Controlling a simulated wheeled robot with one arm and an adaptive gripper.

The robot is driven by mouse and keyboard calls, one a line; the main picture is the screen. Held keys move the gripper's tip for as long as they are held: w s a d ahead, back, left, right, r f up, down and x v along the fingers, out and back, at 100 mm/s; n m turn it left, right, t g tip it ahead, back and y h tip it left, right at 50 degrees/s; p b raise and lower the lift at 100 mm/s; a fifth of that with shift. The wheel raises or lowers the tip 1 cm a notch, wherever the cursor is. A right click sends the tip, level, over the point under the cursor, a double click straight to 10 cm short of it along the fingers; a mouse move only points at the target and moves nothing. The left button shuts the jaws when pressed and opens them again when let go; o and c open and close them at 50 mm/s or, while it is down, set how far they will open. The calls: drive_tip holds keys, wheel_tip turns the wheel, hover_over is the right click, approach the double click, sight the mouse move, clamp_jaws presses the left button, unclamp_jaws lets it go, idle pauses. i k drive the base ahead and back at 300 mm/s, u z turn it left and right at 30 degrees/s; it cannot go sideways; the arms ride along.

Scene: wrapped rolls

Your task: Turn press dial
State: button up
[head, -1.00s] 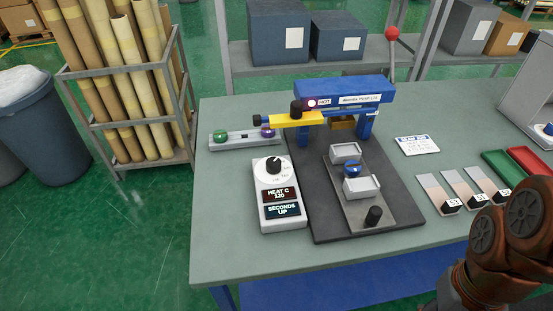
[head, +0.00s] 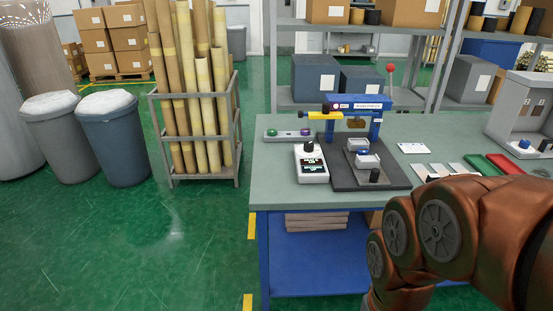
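The press dial (head: 309,147) is a black knob on a white round face, on top of a white control box (head: 313,172) with two dark readouts; their text is too small to read now. The box stands on the green-grey table (head: 283,190), left of the blue press (head: 365,103) with its yellow arm and red-knobbed lever. The press stands on a dark base plate holding a small jig with light trays. My copper-coloured arm fills the lower right of the head view, right of the dial and apart from it. My gripper is out of view.
A button strip (head: 288,134) lies behind the box. Coloured trays (head: 476,164) and sample cards lie on the right of the table. A rack of tubes (head: 236,150) and bins (head: 113,140) stand to the left. The green floor before the table is open.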

sight(309, 146)
drive_tip(key=i, duration=0.9)
drive_tip(key=u, duration=0.65)
